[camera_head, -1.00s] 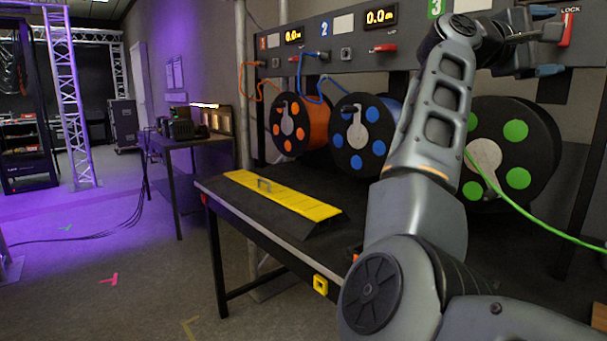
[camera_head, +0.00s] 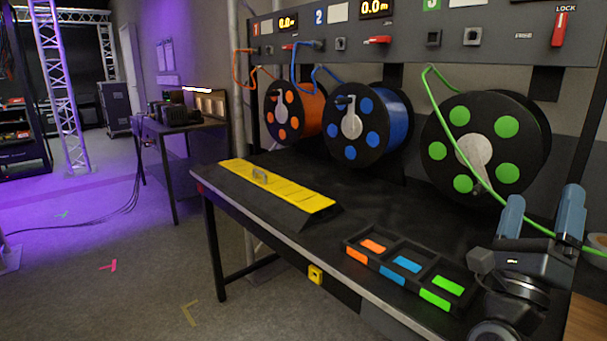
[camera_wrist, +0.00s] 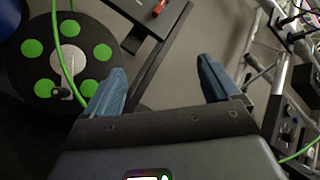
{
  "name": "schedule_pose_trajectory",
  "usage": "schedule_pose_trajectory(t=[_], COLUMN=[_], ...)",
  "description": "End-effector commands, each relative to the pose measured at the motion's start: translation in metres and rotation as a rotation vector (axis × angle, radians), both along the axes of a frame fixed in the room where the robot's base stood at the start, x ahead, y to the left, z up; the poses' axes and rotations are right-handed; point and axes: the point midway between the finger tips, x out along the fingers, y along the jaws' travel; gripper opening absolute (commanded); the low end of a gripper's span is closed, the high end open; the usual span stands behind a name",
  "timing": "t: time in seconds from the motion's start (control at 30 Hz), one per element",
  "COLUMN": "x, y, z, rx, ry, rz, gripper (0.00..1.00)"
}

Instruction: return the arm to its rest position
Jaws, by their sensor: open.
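My gripper (camera_head: 540,218) is at the lower right of the head view, with its two blue fingers pointing up and apart. It is empty. In the wrist view my gripper (camera_wrist: 163,88) also shows open, with nothing between the fingers. My folded arm is at the lower right of the head view, at the right end of the bench. The green-dotted reel (camera_head: 490,148) stands behind and to the left of the gripper. Its green cable (camera_head: 440,100) runs down across the reel and passes close to the fingers; I cannot tell whether it touches them.
The black bench (camera_head: 320,225) carries a yellow cable ramp (camera_head: 275,187) and a tray with orange, blue and green compartments (camera_head: 385,277) left of my arm. Orange (camera_head: 290,110) and blue (camera_head: 368,125) reels stand at the back under a panel with a red lock lever (camera_head: 560,28). Floor at left is open.

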Motion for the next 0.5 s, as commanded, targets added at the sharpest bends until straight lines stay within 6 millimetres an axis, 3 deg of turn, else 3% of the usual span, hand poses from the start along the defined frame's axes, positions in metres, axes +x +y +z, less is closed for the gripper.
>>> schedule_pose_trajectory(t=[0.2,0.5], x=[-0.053,-0.138], y=[0.025,0.061], z=[-0.052,-0.113], rx=[-0.284,-0.678], ry=[0.292,0.646], rz=[-0.103,-0.208], gripper=[0.89,0.89])
